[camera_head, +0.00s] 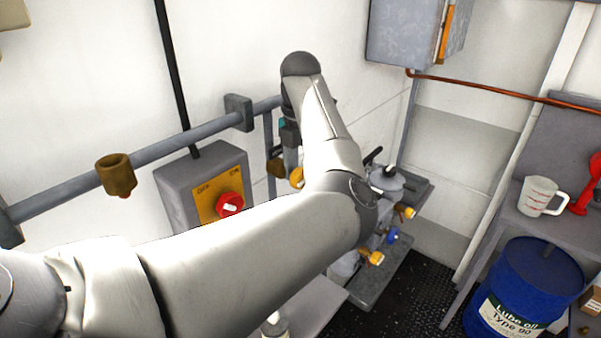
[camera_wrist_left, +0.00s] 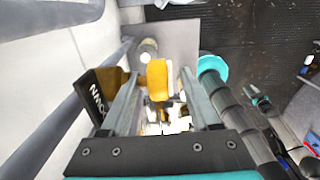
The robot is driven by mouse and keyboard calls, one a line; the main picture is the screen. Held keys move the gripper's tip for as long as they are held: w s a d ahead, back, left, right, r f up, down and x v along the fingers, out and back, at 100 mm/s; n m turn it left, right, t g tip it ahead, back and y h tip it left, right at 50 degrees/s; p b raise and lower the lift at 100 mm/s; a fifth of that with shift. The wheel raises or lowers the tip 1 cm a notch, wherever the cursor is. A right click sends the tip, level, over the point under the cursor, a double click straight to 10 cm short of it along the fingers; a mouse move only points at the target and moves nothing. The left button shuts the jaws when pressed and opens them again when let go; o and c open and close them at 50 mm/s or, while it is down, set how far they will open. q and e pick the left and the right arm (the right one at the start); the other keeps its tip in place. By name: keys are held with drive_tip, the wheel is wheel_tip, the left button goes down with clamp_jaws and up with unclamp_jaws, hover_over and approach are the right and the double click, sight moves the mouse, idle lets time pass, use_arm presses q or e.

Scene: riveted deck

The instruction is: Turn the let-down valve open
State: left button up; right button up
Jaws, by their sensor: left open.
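A yellow-orange valve handle (camera_wrist_left: 158,79) stands between the two fingers of my left gripper (camera_wrist_left: 159,88) in the left wrist view. The fingers are apart, one on each side of the handle; I cannot tell whether either touches it. A dark plate (camera_wrist_left: 97,95) with partly visible white letters, apparently the end of "DOWN", is beside the left finger. In the head view my left gripper (camera_head: 289,160) points down by the wall pipe, partly hidden by my arm, with a yellow handle (camera_head: 297,177) at its tip.
A grey switch box (camera_head: 175,183) with a red knob (camera_head: 229,204) is left of the gripper. A wall pipe (camera_head: 180,147) with a brown fitting (camera_head: 116,175) runs behind. A blue oil drum (camera_head: 525,285) and a shelf with a measuring jug (camera_head: 539,196) stand at right.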

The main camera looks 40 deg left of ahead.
use_arm(q)
clamp_jaws()
idle(0.5)
